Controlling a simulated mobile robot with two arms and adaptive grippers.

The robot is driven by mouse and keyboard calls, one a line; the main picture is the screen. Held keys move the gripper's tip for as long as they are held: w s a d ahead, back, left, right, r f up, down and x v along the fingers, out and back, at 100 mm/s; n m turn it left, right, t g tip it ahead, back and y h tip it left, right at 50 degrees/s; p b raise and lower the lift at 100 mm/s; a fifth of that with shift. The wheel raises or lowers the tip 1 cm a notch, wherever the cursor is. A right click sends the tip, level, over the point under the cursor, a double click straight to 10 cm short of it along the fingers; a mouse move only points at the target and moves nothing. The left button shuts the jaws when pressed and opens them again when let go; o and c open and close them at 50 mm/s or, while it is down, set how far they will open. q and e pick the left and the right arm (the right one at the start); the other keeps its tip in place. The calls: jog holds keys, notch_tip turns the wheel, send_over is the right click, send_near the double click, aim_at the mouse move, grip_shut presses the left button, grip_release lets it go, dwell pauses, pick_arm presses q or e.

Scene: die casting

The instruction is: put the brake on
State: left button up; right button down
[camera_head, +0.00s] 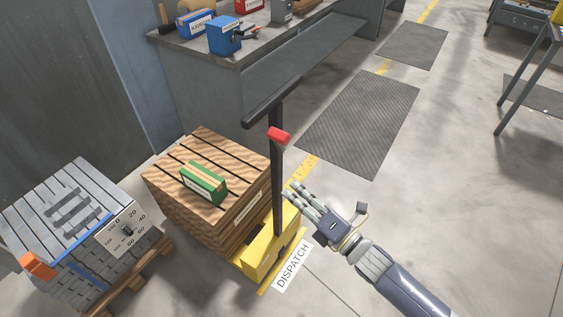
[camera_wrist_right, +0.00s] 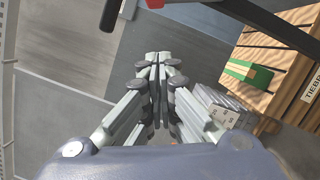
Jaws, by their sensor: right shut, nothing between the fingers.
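A yellow pallet truck (camera_head: 262,262) stands in the middle of the head view, with a dark upright post (camera_head: 277,190) topped by a dark crossbar handle (camera_head: 272,102). A red piece (camera_head: 279,135), perhaps the brake, sits on the post below the crossbar. Red also shows at the top edge of the right wrist view (camera_wrist_right: 155,4). My right gripper (camera_head: 292,189) is shut and empty, to the right of the post and lower in the picture than the red piece. Its closed fingers fill the middle of the right wrist view (camera_wrist_right: 160,60). My left gripper is out of view.
A stack of wooden crates (camera_head: 165,172) bearing a green box (camera_head: 204,183) stands left of the post. A grey loaded pallet (camera_head: 60,215) is further left. A workbench (camera_head: 215,50) stands behind. Floor mats (camera_head: 362,122) and open floor lie right.

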aim_at(283, 144)
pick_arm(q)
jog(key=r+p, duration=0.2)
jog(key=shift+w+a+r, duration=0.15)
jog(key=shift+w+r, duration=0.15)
pick_arm(e)
jog(key=w+a+r, duration=0.2)
jog(key=w+a, duration=0.1)
jog(key=w, duration=0.6)
jog(key=shift+w+a+r, duration=0.3)
jog(key=shift+w+a, duration=0.1)
pick_arm(q)
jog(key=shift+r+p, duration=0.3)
jog(key=shift+p, duration=0.15)
pick_arm(e)
jog(key=shift+w+d+r+m, duration=0.15)
jog(key=shift+w+r+m, duration=0.05)
jog(key=shift+r+m, duration=0.2)
